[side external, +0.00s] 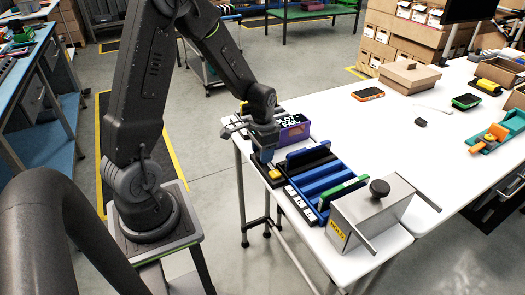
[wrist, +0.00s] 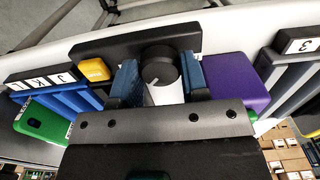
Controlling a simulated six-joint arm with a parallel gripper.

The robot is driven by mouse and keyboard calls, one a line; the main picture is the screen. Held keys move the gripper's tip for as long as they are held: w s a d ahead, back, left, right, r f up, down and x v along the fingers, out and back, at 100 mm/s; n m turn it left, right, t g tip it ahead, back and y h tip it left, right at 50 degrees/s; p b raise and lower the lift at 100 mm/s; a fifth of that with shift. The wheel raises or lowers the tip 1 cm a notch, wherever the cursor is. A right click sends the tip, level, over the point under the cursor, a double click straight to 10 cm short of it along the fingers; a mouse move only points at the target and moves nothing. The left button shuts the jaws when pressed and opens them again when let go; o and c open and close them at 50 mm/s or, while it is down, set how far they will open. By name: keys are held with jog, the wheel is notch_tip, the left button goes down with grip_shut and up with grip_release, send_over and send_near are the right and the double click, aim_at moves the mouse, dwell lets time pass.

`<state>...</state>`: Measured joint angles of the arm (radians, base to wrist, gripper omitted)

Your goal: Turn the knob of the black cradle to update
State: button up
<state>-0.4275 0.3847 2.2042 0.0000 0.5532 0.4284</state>
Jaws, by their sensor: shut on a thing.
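In the wrist view, my gripper (wrist: 160,78) has its two blue-padded fingers on either side of a round black knob (wrist: 159,66) with a pale pointer line. It is shut on this knob. The knob belongs to the black cradle (wrist: 205,30), whose dark body runs behind the fingers; a yellow block (wrist: 95,70) sits at its left. In the side view, my gripper (side external: 264,155) points down at the table's near left edge and hides the knob. The yellow block (side external: 274,174) shows just below it. A purple box (side external: 295,133) stands beside the gripper, near a dark panel with partly legible lettering.
Blue slotted racks (side external: 325,178) with a green item (side external: 343,190) lie right of the gripper. A grey metal box (side external: 375,215) with a black knob and a yellow label stands nearer the camera. The middle of the white table (side external: 400,140) is largely clear.

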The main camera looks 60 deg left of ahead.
jog(key=o, duration=0.9)
jog(key=shift+o, duration=0.2)
jog(key=shift+r, duration=0.1)
notch_tip(320, 180, up, 14)
jog(key=s+d+r+t, duration=0.2)
jog(key=s+d+r, duration=0.1)
jog(key=s+d, duration=0.3)
jog(key=s+d+r+t, duration=0.3)
jog(key=s+d, duration=0.3)
jog(key=d, duration=0.2)
jog(key=shift+s+d+r+t, duration=0.25)
jog(key=shift+r+t, duration=0.05)
jog(key=shift+r, duration=0.4)
